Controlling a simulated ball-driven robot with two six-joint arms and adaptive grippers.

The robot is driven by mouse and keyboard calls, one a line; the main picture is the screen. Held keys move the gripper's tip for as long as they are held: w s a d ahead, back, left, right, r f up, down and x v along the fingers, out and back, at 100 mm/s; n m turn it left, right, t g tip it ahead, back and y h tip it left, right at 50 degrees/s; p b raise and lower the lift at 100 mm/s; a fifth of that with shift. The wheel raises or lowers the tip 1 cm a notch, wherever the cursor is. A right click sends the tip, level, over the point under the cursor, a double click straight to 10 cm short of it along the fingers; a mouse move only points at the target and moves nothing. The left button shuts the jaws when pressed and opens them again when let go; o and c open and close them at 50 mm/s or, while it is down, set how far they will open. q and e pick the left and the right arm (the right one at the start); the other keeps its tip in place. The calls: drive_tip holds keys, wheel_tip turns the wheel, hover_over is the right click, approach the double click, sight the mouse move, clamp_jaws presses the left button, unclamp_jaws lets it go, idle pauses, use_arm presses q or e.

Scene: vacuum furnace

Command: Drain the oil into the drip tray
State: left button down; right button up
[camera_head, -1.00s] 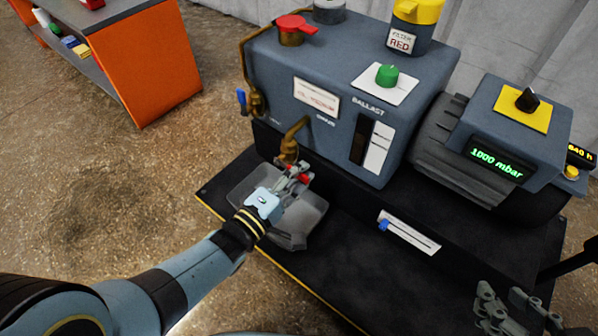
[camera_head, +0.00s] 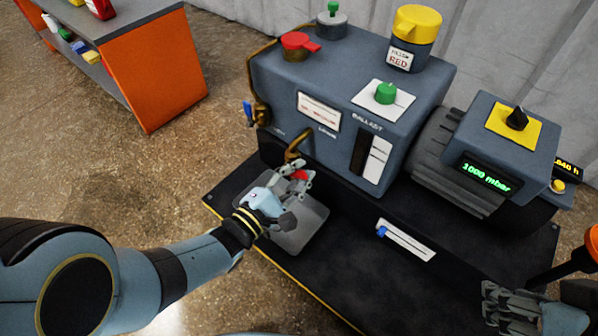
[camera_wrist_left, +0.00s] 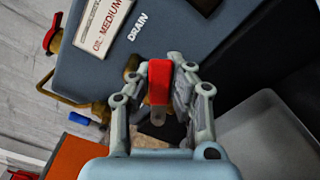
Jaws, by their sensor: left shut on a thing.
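The pump (camera_head: 330,85) carries a brass drain outlet (camera_head: 293,148) low on its front; the label DRAIN shows in the left wrist view. My left gripper (camera_head: 298,178) is at this outlet, with its fingers shut on the red drain handle (camera_wrist_left: 160,80). The handle also shows in the head view (camera_head: 300,175), partly hidden by the fingers. The grey drip tray (camera_head: 316,222) sits on the black base below the outlet, partly covered by my left gripper. I cannot see any oil flowing. My right gripper (camera_head: 512,307) is at the lower right, apart from the pump; its jaw opening is unclear.
A motor unit with a 1000 mbar display (camera_head: 487,178) stands right of the pump. A slider with a blue knob (camera_head: 405,240) is on the base's front. A red-handled valve (camera_head: 298,43) and yellow-capped filter (camera_head: 415,38) top the pump. An orange bench (camera_head: 155,70) stands left.

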use_arm(q)
drive_tip(key=shift+s+a+f, duration=0.15)
drive_tip(key=shift+s, duration=0.05)
idle(0.3)
drive_tip(key=c, duration=1.4)
unclamp_jaws()
drive_tip(key=shift+c, duration=0.2)
drive_tip(key=shift+o, duration=1.4)
drive_tip(key=shift+w, duration=0.15)
drive_tip(key=v, duration=1.2)
